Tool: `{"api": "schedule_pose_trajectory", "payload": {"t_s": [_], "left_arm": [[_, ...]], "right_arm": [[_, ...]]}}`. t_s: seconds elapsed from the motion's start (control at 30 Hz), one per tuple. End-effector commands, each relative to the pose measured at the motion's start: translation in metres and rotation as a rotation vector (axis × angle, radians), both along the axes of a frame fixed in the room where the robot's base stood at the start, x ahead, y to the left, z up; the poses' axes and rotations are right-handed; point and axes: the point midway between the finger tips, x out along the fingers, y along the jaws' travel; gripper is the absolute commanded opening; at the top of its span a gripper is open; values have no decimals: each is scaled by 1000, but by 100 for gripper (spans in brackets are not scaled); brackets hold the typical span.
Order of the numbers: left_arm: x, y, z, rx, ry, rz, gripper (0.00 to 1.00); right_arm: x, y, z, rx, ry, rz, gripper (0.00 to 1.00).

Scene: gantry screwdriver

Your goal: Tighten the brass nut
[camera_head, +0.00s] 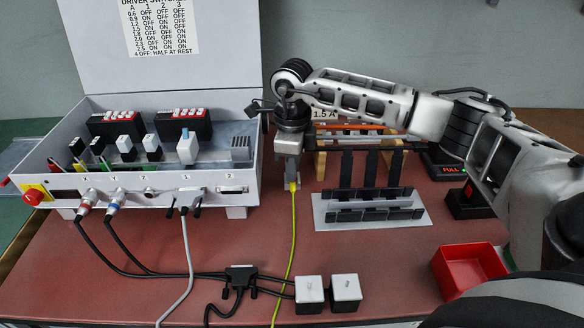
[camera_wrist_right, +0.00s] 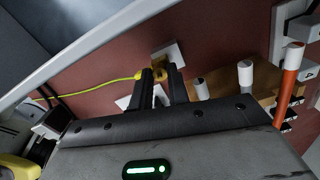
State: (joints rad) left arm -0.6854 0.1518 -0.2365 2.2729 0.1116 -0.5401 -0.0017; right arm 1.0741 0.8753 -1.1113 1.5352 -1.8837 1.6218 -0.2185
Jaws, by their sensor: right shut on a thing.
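My right gripper (camera_head: 291,178) points down at the red table top, beside the right end of the white control box. In the right wrist view its two dark fingers (camera_wrist_right: 162,84) are closed around a small brass-yellow piece, the brass nut (camera_wrist_right: 160,92), mostly hidden between them. A yellow cable (camera_head: 293,235) runs along the table and ends at these fingertips. It also shows in the right wrist view (camera_wrist_right: 95,81), coming in from the left. A small pale square plate (camera_wrist_right: 172,55) lies just beyond the fingertips. My left gripper is out of view.
The white control box (camera_head: 120,195) with connectors stands on the left. A rack of black pieces (camera_head: 368,212) is close to the right of my gripper. A red bin (camera_head: 470,270) and two white-topped blocks (camera_head: 346,289) stand in front. Dark cables cross the front left.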

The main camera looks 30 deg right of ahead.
Motion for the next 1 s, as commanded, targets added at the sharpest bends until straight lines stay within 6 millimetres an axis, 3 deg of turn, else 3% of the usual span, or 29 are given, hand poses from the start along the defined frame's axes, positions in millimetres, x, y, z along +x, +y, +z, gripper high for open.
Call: {"api": "schedule_pose_trajectory", "payload": {"t_s": [0.3,0.57,0.9,1.0], "left_arm": [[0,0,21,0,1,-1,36],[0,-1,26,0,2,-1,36],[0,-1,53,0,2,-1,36],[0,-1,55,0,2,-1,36]], "right_arm": [[0,0,2,-1,2,-516,1],[0,0,1,-1,1,-724,1],[-1,0,2,-1,3,-1281,1],[0,0,1,-1,1,-1367,1]]}}
